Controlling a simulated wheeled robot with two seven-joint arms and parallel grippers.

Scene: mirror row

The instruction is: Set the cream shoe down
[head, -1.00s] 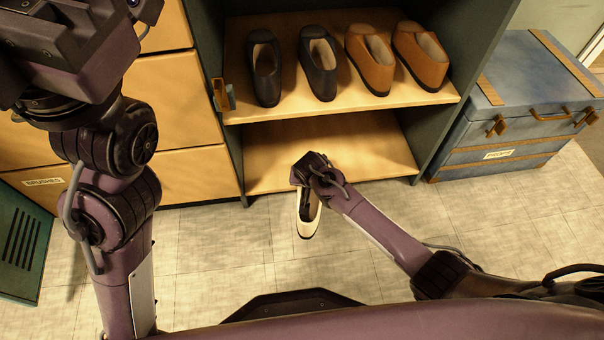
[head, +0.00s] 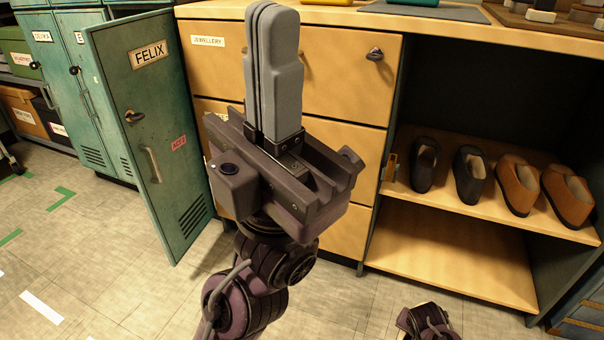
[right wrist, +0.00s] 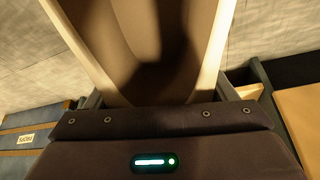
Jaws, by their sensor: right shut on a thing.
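The cream shoe (right wrist: 160,45) fills the upper middle of the right wrist view, its dark inside between two pale edges. My right gripper (right wrist: 160,92) is shut on it, with a jaw on each side. In the head view only the back of my right gripper (head: 430,324) shows at the bottom edge, in front of the shelf unit. My left gripper (head: 272,22) points up in front of the drawers, fingers together and empty.
Two dark shoes (head: 425,165) and two brown shoes (head: 516,187) stand on the upper shelf. The lower shelf (head: 450,262) looks bare where it shows. A green locker door marked Felix (head: 155,125) stands open at left.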

